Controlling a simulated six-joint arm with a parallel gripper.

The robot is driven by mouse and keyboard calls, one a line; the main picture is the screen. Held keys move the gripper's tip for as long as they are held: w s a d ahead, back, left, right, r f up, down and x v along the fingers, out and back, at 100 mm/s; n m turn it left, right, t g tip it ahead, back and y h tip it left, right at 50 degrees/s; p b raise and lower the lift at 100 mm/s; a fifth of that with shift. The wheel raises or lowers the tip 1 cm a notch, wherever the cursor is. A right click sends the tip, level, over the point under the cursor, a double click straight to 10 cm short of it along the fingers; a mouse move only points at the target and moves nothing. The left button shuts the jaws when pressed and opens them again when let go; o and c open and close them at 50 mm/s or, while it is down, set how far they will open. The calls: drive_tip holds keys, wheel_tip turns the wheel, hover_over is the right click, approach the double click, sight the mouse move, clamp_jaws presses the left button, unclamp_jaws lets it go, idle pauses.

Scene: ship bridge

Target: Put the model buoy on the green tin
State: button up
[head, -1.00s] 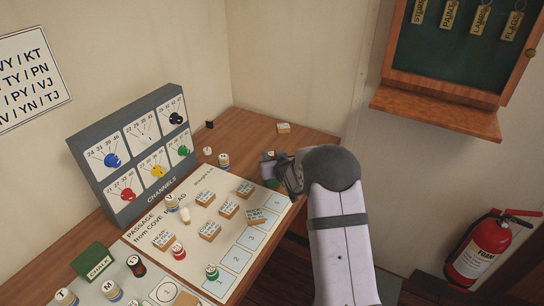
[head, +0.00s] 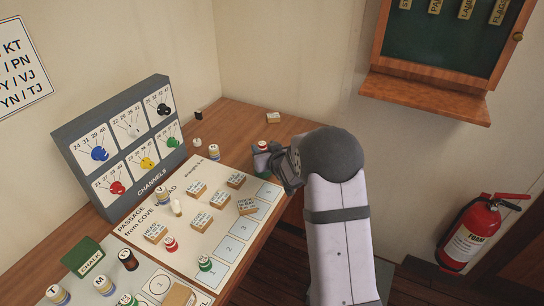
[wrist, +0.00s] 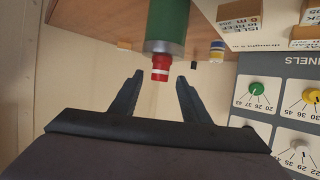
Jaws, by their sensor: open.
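The green tin (head: 259,163) stands on the desk near its right edge, partly hidden by my gripper. The model buoy (head: 262,145), small and red with a white band, stands on the tin's top. The wrist view is upside down: the tin (wrist: 165,30) comes in from the top with the buoy (wrist: 160,68) at its lower end. My gripper (wrist: 154,76) is open, with its two dark fingers spread either side of the buoy and clear of it. In the head view my gripper (head: 276,161) is beside the tin, on its right.
A chart (head: 140,221) with several wooden blocks and small pieces lies left of the tin. The grey channels panel (head: 120,147) stands behind it. A small block (head: 273,118) lies at the back of the desk. A fire extinguisher (head: 469,232) hangs at the right.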

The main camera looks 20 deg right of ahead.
drive_tip(key=b+v, duration=0.1)
drive_tip(key=v, duration=0.7)
drive_tip(key=shift+s, duration=0.15)
drive_tip(key=s+a+f+g, duration=0.2)
drive_tip(key=s+f+g, duration=0.1)
drive_tip(key=s, duration=0.8)
drive_tip(key=s+a+f+g, duration=0.3)
drive_tip(key=s+g, duration=0.3)
drive_tip(key=s, duration=0.5)
drive_tip(key=s+a+f+g, duration=0.2)
drive_tip(key=s+f+g, duration=0.1)
drive_tip(key=s, duration=0.9)
drive_tip(key=shift+a+f+g, duration=0.2)
drive_tip(key=shift+f+g, duration=0.15)
drive_tip(key=shift+g, duration=0.45)
drive_tip(key=shift+r, duration=0.15)
